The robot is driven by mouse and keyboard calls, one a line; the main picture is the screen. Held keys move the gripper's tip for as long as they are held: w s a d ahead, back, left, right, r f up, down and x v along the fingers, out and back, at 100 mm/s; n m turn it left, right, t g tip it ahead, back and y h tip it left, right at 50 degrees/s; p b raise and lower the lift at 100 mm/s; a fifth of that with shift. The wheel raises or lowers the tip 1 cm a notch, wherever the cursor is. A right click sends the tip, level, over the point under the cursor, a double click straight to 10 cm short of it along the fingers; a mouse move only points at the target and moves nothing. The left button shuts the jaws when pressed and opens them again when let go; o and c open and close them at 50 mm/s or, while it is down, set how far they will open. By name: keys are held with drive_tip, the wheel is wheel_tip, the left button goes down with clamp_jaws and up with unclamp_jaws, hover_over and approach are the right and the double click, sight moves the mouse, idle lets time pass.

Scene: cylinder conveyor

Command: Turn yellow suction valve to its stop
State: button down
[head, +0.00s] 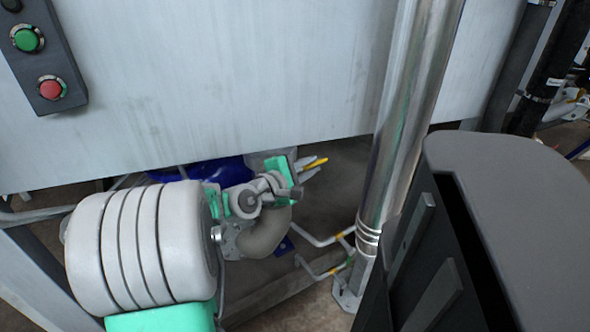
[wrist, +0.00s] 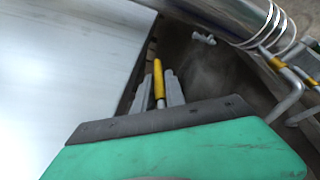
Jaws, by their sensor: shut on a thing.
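The yellow valve handle (head: 316,163) shows in the head view just past the end of my arm, below the lower edge of the pale metal panel. It also shows in the wrist view (wrist: 158,80), standing between the two grey fingers. My gripper (head: 306,168) is shut on the yellow valve handle; in the wrist view its fingers (wrist: 158,95) lie on either side of the handle's lower part. The handle's yellow end sticks out beyond the fingertips. The valve body is not visible behind my gripper.
A pale metal panel (head: 230,80) stands close above my arm, with a control box with green and red buttons (head: 50,62). A shiny vertical pipe (head: 407,120) stands to the right. Thin pipes with yellow bands (head: 330,240) run low near the floor.

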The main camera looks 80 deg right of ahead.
sight(304, 168)
drive_tip(key=shift+r, duration=0.1)
idle(0.3)
drive_tip(key=c, duration=1.4)
unclamp_jaws()
drive_tip(key=p+v, duration=0.2)
drive_tip(key=v, duration=0.5)
drive_tip(key=shift+w+a, duration=0.2)
drive_tip(key=shift+a, duration=0.1)
